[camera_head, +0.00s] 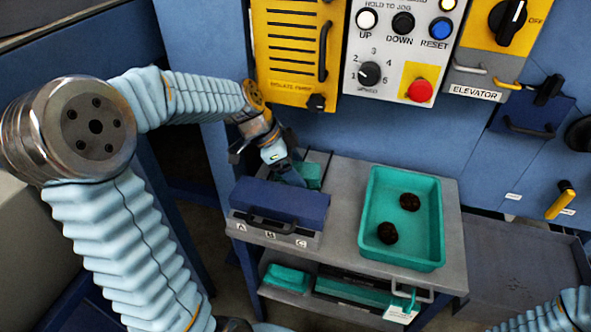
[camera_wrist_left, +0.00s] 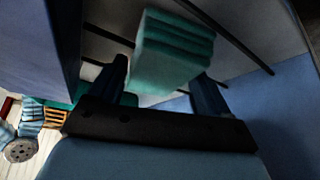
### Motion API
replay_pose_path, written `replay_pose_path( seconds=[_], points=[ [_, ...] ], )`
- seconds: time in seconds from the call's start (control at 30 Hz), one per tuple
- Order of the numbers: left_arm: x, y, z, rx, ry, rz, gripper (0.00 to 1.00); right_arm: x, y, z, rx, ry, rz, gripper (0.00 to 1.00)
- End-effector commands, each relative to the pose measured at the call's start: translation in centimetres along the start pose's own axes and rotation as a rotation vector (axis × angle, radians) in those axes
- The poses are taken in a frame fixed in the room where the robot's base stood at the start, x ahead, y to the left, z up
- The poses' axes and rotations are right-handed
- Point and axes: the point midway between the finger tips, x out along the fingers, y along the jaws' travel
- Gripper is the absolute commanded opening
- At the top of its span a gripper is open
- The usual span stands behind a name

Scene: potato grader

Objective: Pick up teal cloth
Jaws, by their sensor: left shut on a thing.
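The teal cloth (camera_wrist_left: 175,48) is a folded, layered block between the two fingers of my left gripper (camera_wrist_left: 162,88) in the left wrist view. In the head view the cloth (camera_head: 310,173) shows partly at the back left of the grey cart top, behind a blue-lidded box. My left gripper (camera_head: 284,166) points down there and is shut on the cloth, its fingertips partly hidden. I cannot tell whether the cloth touches the surface below. My right gripper is not in view.
The blue-lidded box (camera_head: 278,201) with a handle stands in front of the gripper. A teal tray (camera_head: 432,225) with two dark lumps is to the right. Another teal folded piece (camera_head: 287,277) lies on the lower shelf. A control panel (camera_head: 398,60) rises behind.

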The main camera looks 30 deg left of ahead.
Motion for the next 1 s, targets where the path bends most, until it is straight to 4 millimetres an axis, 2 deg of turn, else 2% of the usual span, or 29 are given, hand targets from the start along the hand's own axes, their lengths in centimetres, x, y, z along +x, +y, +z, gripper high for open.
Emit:
replay_pose_path(
  seconds=[0.2, 0.23, 0.4, 0.43, 0.5, 0.83, 0.87, 1.0],
  points=[
    [-2.2, 0.0, -1.3, 0.008, 0.005, -0.012, 0.37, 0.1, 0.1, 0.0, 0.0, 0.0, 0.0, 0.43],
    [-1.6, 0.2, -0.9, 0.025, 0.021, -0.044, 0.37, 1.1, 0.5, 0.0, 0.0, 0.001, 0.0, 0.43],
    [-1.2, 0.6, -0.4, 0.142, 0.12, -0.25, 0.36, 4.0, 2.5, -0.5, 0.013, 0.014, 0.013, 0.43],
    [-2.9, 0.7, -1.4, 0.148, 0.122, -0.255, 0.36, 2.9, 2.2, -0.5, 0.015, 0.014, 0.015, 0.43],
    [-5.0, 1.2, -2.3, 0.146, 0.119, -0.25, 0.36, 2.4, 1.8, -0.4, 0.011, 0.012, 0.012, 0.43],
    [-12.4, 3.5, -5.5, 0.142, 0.118, -0.247, 0.36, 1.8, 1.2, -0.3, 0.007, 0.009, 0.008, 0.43],
    [-12.0, 4.5, -4.8, 0.142, 0.116, -0.245, 0.36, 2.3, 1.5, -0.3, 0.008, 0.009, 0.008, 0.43],
    [-12.7, 8.0, -3.5, 0.141, 0.118, -0.246, 0.36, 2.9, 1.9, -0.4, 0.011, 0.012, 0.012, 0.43]
  ],
)
